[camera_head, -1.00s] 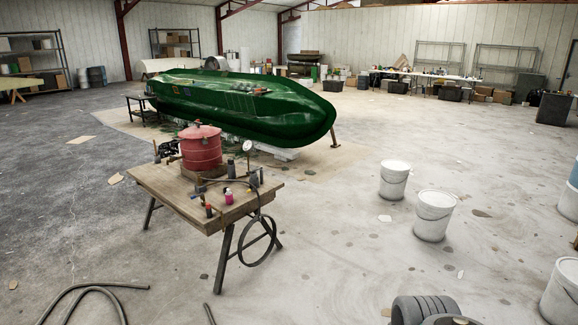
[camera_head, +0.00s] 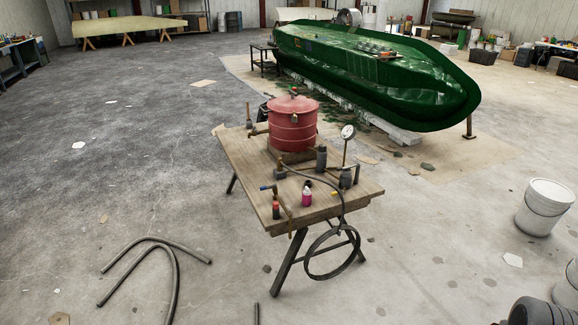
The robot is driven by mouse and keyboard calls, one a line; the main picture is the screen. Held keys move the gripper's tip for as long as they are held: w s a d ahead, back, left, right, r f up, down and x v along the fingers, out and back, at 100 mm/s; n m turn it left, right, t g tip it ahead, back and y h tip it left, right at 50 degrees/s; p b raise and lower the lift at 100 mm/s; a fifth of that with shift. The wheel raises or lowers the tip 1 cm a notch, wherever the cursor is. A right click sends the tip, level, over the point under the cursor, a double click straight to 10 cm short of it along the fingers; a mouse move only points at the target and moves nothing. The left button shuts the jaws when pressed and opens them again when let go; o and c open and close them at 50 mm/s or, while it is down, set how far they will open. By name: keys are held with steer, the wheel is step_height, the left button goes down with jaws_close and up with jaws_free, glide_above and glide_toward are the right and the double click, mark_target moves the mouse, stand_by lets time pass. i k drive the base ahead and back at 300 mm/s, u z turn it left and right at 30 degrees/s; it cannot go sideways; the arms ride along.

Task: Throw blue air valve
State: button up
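A small blue-handled fitting (camera_head: 265,187) shows at the left front edge of the wooden trestle table (camera_head: 240,165). It is too small to tell how its handle is turned, and I cannot be sure that it is the air valve. A red lidded pot (camera_head: 293,128) stands on the table behind it. A round gauge (camera_head: 348,131) stands on a stem at the right. A dark hose (camera_head: 332,276) runs over the table and hangs in a coil below the front edge. My gripper is not in view.
A small red-capped bottle (camera_head: 276,210) and a pink bottle (camera_head: 307,197) stand near the table's front. Bent hoses (camera_head: 172,268) lie on the floor at the left front. A white bucket (camera_head: 544,207) stands at the right. A green hull (camera_head: 380,75) lies behind. Floor left of the table is mostly clear.

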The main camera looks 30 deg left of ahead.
mark_target(263, 188)
steer(key=u, duration=0.5)
steer(key=i, duration=1.3)
steer(key=u, duration=0.9)
steer(key=i, duration=0.5)
steer(key=u, duration=0.35)
